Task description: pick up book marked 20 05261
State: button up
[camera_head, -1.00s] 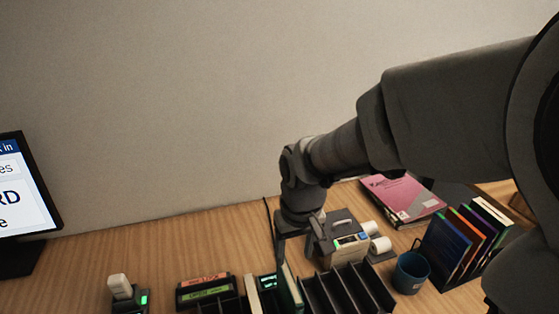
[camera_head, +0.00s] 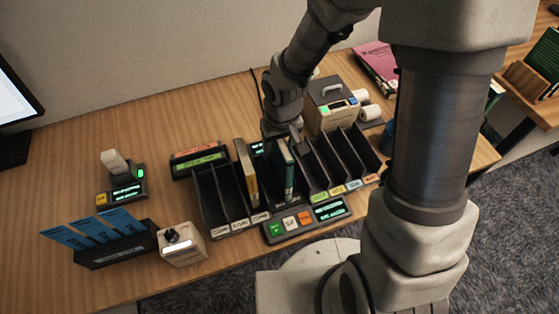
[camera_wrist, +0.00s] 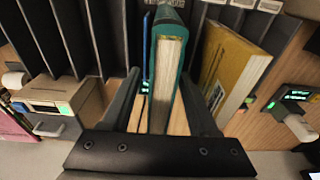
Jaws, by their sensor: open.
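A dark green book (camera_head: 284,172) stands upright in the black slotted rack (camera_head: 212,200) in the head view. A tan book (camera_head: 246,170) stands upright to its left. In the wrist view the green book (camera_wrist: 168,80) is between the two fingers of my gripper (camera_wrist: 165,105), page edges towards the camera; the tan book (camera_wrist: 235,75) is outside the fingers on the right. My gripper (camera_head: 284,136) is open, with its fingers on either side of the green book's top. I cannot read the number 20 05261 on either book.
Black dividers stand close on both sides. A label printer (camera_head: 328,108) is behind the rack, a button panel (camera_head: 305,220) in front. A scanner on its stand (camera_head: 120,175), a blue card holder (camera_head: 110,245) and a small white device (camera_head: 182,243) are at left. A pink book (camera_head: 375,65) lies behind.

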jog(key=shift+f, duration=0.6)
jog(key=shift+w, duration=0.1)
grip_shut()
dwell(0.9)
